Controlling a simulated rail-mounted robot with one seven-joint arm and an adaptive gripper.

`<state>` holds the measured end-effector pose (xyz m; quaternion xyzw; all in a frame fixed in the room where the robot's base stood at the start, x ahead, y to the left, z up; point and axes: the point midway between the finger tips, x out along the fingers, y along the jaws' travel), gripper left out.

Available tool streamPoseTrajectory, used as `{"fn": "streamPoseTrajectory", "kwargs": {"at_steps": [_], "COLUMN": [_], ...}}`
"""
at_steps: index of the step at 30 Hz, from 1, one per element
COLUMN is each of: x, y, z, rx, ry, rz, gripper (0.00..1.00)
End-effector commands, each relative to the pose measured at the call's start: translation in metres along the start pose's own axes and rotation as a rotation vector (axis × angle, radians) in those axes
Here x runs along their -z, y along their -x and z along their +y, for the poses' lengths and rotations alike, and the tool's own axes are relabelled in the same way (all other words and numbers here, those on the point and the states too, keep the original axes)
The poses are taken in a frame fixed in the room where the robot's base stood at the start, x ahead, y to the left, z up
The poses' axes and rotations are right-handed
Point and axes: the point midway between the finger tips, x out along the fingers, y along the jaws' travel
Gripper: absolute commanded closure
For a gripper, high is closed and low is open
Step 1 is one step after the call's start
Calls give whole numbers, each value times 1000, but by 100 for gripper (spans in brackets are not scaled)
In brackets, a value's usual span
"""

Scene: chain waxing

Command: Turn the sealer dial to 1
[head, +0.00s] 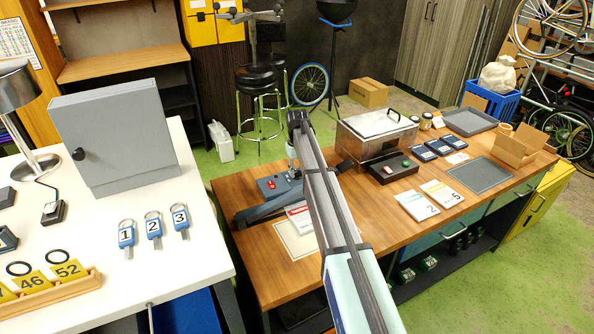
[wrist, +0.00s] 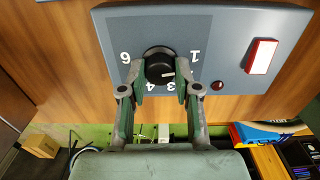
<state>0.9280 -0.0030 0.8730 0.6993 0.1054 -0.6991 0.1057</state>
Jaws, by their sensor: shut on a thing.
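The sealer (head: 268,190) is a blue-grey unit with a long bar on the wooden bench, left of centre in the head view. In the wrist view its panel (wrist: 230,30) carries a round black dial (wrist: 157,58). The digits 1, 3, 4 and 6 show around the dial; my fingers hide the places between. A small pale mark on the dial points down and right, roughly toward 3. My gripper (wrist: 160,70) has one finger on each side of the dial and is shut on it. In the head view my arm hides part of the sealer.
A metal box with a lid (head: 375,135) stands right of my arm. Cards (head: 416,205) lie on the bench. A white table (head: 180,260) with numbered key tags is at left.

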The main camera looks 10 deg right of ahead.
Motion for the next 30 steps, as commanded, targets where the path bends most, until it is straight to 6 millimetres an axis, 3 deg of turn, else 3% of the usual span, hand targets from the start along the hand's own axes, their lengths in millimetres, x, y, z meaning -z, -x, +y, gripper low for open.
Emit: {"fn": "streamPoseTrajectory", "kwargs": {"at_steps": [4,5,6,7,20,30], "x": [-1,-1,-1,-1,0,0], "y": [-1,-1,-1,-1,6,63], "z": [0,0,0,0,0,0], "rx": [1,1,1,1,0,0], "ry": [0,0,0,0,-1,-1], "rz": [-3,-3,-3,-2,0,2], "gripper": [100,65,51,43,43,43]}}
